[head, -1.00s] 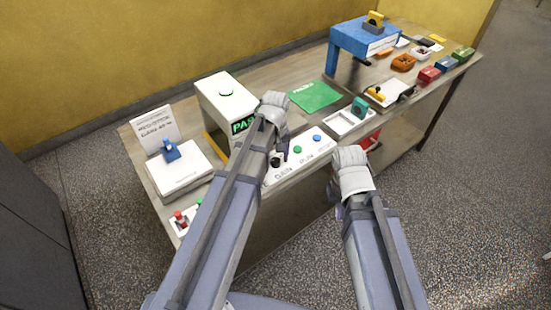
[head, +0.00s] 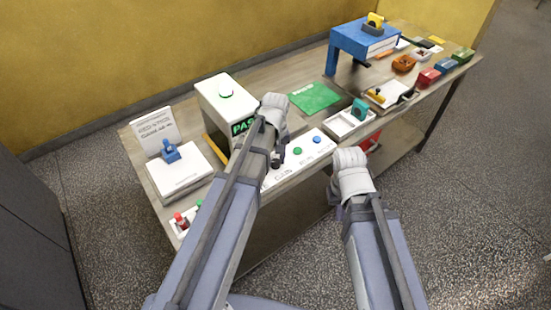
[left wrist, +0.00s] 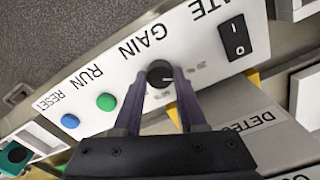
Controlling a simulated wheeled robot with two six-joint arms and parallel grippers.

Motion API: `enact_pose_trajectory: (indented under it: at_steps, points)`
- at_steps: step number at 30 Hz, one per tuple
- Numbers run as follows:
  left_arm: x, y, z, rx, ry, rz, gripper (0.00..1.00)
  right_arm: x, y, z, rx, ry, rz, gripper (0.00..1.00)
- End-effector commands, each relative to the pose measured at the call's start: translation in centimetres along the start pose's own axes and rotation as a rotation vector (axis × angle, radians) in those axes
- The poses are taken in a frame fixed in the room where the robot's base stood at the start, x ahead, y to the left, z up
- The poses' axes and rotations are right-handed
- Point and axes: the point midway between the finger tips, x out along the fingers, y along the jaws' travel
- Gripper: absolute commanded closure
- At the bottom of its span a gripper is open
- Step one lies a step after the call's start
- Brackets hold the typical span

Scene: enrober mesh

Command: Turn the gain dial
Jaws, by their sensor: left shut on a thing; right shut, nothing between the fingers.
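The gain dial (left wrist: 159,73) is a small round black knob with a pale pointer mark, on a white control panel (left wrist: 125,62) beside the word GAIN. My left gripper (left wrist: 159,82) is shut on the dial, with one finger on each side of it in the left wrist view. In the head view the left gripper (head: 276,158) is low over the panel, and its arm hides part of the panel and the dial. My right gripper (head: 337,194) is shut and empty, in front of the table edge and apart from the panel.
A green button (left wrist: 106,102), a blue button (left wrist: 70,121) and a black rocker switch (left wrist: 235,38) share the panel. The white detector box (head: 222,100) with a green PASS display stands behind my left arm. A white tray (head: 343,125) lies right of the panel.

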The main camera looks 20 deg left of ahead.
Motion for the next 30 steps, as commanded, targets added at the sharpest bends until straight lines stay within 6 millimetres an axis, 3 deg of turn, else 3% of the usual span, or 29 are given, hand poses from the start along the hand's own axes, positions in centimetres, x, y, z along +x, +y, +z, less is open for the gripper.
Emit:
enact_pose_trajectory:
  at_steps: [30]
  points:
    - [0.01, -0.01, 0.02, 0.631, 0.0, 0.0, 1.0, 0.01, 0.0, 0.0, 0.0, 0.0, 0.0, 1.0]
